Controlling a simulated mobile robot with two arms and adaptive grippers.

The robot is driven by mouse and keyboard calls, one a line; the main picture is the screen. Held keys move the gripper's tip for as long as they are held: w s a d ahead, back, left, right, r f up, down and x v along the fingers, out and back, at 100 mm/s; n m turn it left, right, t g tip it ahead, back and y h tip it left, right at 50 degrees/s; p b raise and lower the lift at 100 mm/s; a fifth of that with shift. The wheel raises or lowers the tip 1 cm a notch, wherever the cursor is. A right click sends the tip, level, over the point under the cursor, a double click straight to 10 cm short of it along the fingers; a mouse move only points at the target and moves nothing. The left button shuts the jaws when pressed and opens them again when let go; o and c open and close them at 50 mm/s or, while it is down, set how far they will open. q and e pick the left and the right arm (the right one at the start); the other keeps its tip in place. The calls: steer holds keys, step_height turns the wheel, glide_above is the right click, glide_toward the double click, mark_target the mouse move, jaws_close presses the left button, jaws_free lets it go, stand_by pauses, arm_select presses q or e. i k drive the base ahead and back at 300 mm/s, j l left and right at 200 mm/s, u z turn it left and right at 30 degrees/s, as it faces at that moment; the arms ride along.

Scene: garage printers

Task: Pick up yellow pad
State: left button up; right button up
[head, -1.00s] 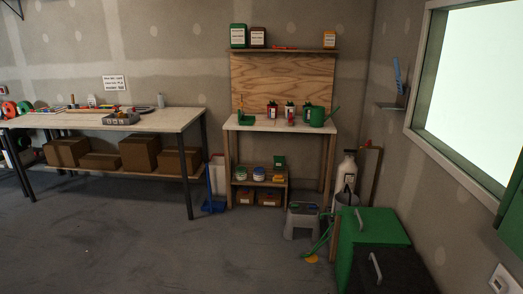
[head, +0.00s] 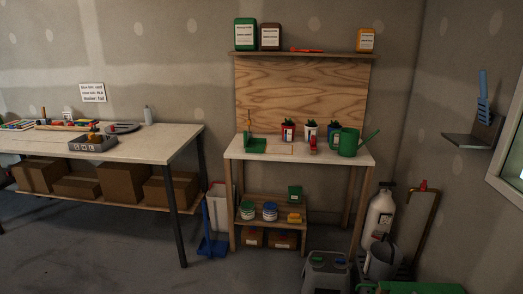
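A small yellow item (head: 294,217) sits on the lower shelf of the potting bench, to the right of two lidded tubs. It may be the yellow pad, but it is too small to tell. None of my grippers shows in the head view.
The potting bench (head: 300,155) holds several small pots and a green watering can (head: 349,143). A long worktable (head: 130,147) is at left.

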mark_target(293, 218)
steer(key=i+z, duration=0.1)
steer(key=i, duration=0.5)
steer(key=i+j+z, duration=0.1)
steer(key=i, duration=0.5)
steer(key=i+j+z, duration=0.1)
steer(key=i, duration=0.5)
